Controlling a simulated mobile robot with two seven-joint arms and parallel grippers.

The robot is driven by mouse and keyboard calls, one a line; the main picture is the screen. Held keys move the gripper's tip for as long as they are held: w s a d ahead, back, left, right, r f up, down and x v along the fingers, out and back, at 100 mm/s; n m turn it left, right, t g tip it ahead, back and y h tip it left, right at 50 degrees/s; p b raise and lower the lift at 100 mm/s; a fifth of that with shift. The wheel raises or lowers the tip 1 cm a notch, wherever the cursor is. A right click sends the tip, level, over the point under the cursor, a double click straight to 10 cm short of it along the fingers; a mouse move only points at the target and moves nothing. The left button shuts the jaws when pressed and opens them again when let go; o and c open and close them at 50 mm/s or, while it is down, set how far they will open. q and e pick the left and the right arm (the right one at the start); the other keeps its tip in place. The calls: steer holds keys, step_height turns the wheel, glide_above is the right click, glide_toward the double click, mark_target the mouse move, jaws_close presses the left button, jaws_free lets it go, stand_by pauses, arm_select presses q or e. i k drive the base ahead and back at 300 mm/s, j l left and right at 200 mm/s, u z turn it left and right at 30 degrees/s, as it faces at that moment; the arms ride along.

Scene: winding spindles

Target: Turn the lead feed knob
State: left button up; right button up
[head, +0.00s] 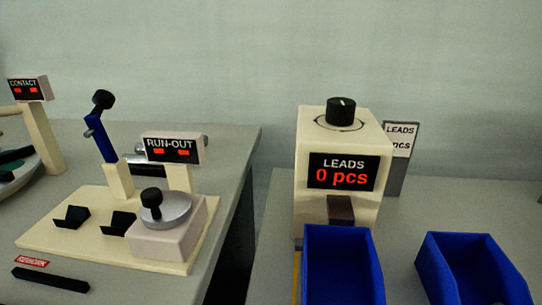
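The lead feed knob (341,113) is a black round knob with a white pointer mark. It sits on top of the cream lead dispenser (310,215). The dispenser's front display (343,171) reads "LEADS 0 pcs" in white and red. A dark brown outlet (341,209) is below the display. A blue bin (343,272) stands in front of the outlet. Neither of my grippers is in the head view.
Another blue bin (447,263) stands to the right. A grey "LEADS" sign (400,150) is behind the dispenser. A gap separates the left table, with its run-out fixture (60,232) and "RUN-OUT" display (173,149), from the right table. A black bar (50,279) lies front left.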

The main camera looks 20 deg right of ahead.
mark_target(340, 111)
steer(key=z, duration=1.45)
